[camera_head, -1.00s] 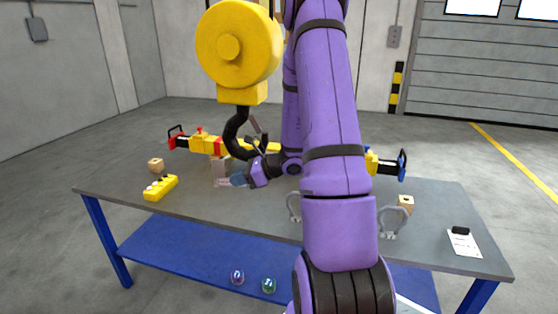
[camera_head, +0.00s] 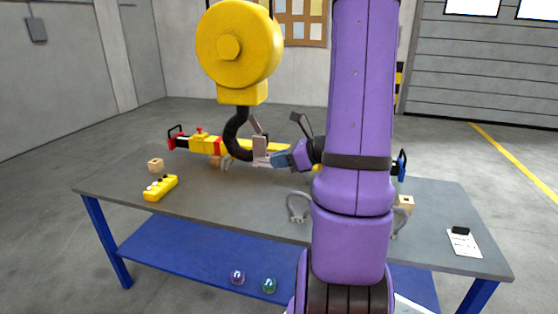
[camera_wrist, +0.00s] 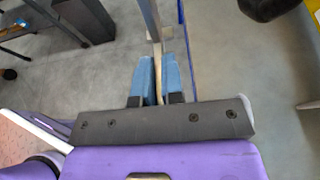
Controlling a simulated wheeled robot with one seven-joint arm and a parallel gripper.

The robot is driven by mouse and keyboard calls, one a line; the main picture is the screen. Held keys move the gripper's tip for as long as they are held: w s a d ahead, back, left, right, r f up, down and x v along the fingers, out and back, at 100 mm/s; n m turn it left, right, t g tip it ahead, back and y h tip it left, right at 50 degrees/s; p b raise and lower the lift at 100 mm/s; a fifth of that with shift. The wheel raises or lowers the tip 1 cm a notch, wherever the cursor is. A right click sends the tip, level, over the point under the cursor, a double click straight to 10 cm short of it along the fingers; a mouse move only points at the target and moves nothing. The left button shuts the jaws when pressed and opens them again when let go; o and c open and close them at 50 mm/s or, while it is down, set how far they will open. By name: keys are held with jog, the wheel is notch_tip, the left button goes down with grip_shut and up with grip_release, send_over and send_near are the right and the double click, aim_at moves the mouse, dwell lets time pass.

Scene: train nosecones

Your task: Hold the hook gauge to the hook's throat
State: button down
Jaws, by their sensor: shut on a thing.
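The black hook (camera_head: 232,137) hangs from the yellow hoist block (camera_head: 239,50) above the table, its open side to the right. My gripper (camera_head: 281,160) comes in from the right with its blue fingers shut on the hook gauge (camera_head: 260,146), a pale grey plate. The gauge stands about upright at the hook's open side and covers part of the hook's tip. I cannot tell whether it touches the hook. In the wrist view, my gripper (camera_wrist: 157,70) pinches the thin gauge (camera_wrist: 151,20), seen nearly edge-on. The hook cannot be made out surely there.
A yellow beam with a red end (camera_head: 205,144) lies behind the hook. A yellow control box (camera_head: 161,188) and a wooden block (camera_head: 155,165) are at the left of the table (camera_head: 220,210).

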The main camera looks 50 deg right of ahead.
jog(key=w+d, duration=0.8)
jog(key=w, duration=0.3)
dwell(1.1)
jog(key=shift+d, duration=0.1)
dwell(1.3)
jog(key=v, duration=1.2)
dwell(0.8)
jog(key=shift+d, duration=0.1)
